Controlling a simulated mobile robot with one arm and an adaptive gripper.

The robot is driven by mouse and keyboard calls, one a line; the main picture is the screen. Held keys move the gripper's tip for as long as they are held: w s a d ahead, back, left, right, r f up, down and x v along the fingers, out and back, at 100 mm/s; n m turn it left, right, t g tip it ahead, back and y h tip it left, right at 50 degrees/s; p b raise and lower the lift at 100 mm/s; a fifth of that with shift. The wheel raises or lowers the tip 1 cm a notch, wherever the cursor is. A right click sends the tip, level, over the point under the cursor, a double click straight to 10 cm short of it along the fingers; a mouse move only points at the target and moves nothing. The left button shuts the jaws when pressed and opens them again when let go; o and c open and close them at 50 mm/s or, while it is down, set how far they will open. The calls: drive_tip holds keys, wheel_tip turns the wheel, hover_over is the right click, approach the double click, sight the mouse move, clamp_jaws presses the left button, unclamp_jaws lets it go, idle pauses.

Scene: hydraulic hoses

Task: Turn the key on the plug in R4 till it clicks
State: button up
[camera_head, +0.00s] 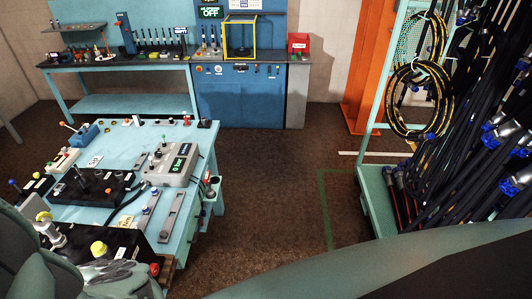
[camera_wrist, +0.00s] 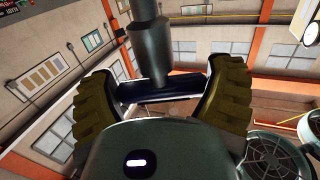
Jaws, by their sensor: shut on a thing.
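In the wrist view my gripper (camera_wrist: 163,84) has its two ridged, yellow-brown fingers on either side of a dark crossbar (camera_wrist: 150,94), and it is shut on it. A dark grey cylinder (camera_wrist: 150,45) rises from the middle of the bar, with a thinner stem above it. The bar and cylinder look like the key and plug, but no R4 mark is readable. In the head view a black block (camera_head: 80,236) with yellow-capped fittings (camera_head: 98,248) and a small white label stands at the lower left. My arm partly hides it.
A blue bench (camera_head: 130,145) carries several fixtures, including a grey box with a green display (camera_head: 178,160). A hose rack (camera_head: 378,200) stands at the right. Open brown floor (camera_head: 270,185) lies between them. A back workbench (camera_head: 115,62) stands along the wall.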

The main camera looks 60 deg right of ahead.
drive_tip(key=shift+f+b, duration=2.4)
drive_tip(key=shift+f, duration=0.5)
drive_tip(key=shift+a+f+b, duration=0.1)
drive_tip(key=shift+f+b, duration=1.2)
drive_tip(key=shift+f, duration=0.25)
drive_tip(key=o, duration=1.1)
drive_tip(key=shift+c, duration=0.2)
drive_tip(key=w+d, duration=0.2)
drive_tip(key=d, duration=1)
drive_tip(key=shift+w, duration=0.15)
